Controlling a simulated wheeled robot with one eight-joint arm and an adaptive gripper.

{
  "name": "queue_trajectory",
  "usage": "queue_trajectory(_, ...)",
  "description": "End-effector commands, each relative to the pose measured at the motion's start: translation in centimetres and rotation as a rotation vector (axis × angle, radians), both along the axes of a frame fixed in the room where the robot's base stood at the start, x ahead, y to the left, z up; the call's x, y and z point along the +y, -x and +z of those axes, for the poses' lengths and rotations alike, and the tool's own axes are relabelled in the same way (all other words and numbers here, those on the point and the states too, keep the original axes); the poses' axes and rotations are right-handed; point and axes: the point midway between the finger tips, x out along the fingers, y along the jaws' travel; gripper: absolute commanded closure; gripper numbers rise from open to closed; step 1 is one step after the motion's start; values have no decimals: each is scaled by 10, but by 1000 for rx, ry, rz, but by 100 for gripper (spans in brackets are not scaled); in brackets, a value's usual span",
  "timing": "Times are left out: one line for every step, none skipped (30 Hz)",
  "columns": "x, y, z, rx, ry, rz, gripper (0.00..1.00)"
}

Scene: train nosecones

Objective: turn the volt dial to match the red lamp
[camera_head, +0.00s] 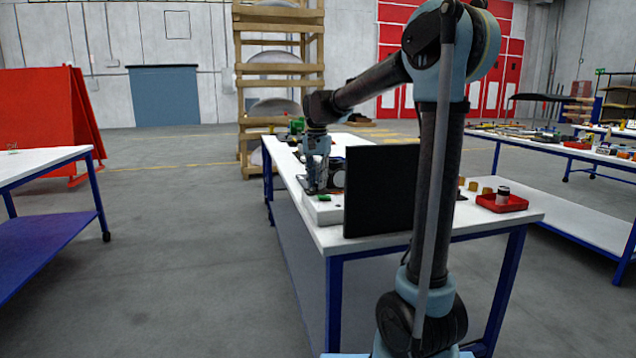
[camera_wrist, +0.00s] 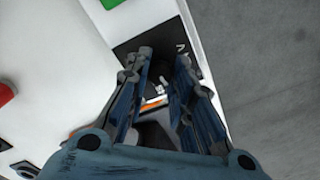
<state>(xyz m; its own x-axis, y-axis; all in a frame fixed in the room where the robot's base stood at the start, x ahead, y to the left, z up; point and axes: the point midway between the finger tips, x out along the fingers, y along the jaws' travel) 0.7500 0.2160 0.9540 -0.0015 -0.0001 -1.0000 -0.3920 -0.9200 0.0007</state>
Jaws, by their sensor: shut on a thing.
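My gripper (camera_wrist: 162,62) points down over a black plate (camera_wrist: 178,42) with a white letter-like mark, on a white housing. Its fingers are close together around a small part between them, which I take to be the volt dial (camera_wrist: 157,88). Only a pale bit of it shows; its pointer and scale are hidden. A red round thing (camera_wrist: 5,93), perhaps a lamp or button, is cut off at the left edge of the wrist view. In the head view my gripper (camera_head: 317,188) is low over the white housing (camera_head: 322,212) on the table; the dial cannot be made out there.
A black upright panel (camera_head: 380,190) stands right of the housing on the white table (camera_head: 425,238). A red tray (camera_head: 502,203) with a small jar (camera_head: 503,194) sits at the table's right end. A green part (camera_wrist: 112,3) shows at the wrist view's top. Floor on the left is clear.

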Motion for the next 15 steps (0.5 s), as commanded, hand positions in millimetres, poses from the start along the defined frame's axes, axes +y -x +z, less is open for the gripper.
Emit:
queue_trajectory(1,-2,1,-4,-2,43,100)
queue_trajectory(1,-2,1,-4,-2,71,100)
queue_trajectory(1,-2,1,-4,-2,110,100)
queue_trajectory(1,-2,1,-4,-2,138,100)
queue_trajectory(1,-2,1,-5,-1,166,100)
queue_trajectory(1,-2,1,-5,-1,205,100)
queue_trajectory(1,-2,1,-5,-2,233,100)
queue_trajectory(1,-2,1,-5,-2,261,100)
queue_trajectory(1,-2,1,-4,-1,300,100)
queue_trajectory(1,-2,1,-4,-1,328,100)
queue_trajectory(1,-2,1,-4,-1,356,100)
queue_trajectory(1,-2,1,-4,-1,395,100)
queue_trajectory(1,-2,1,-4,-1,423,100)
queue_trajectory(1,-2,1,-4,-1,451,100)
queue_trajectory(1,-2,1,-4,-1,489,100)
